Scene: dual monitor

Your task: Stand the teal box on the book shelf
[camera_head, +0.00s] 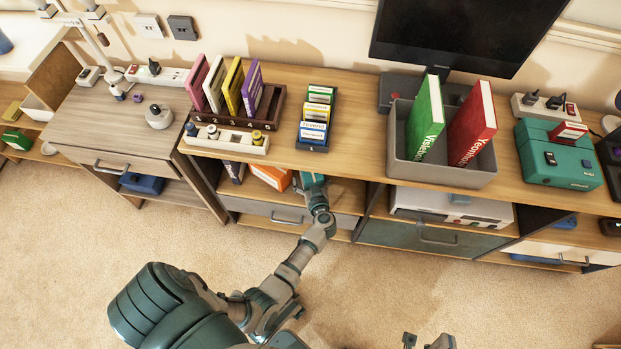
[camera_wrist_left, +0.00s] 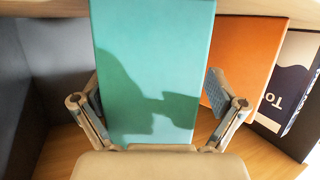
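Part of the box (camera_head: 312,181) also shows in the head view under the cabinet top. My left gripper (camera_head: 318,204) reaches into this compartment.
The orange book (camera_head: 271,177) and a dark blue-and-white book (camera_wrist_left: 292,85) stand in the same compartment. A dark side wall (camera_wrist_left: 55,75) bounds it at left in the wrist view. A grey bin (camera_head: 445,175) with green and red books stands on the cabinet top.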

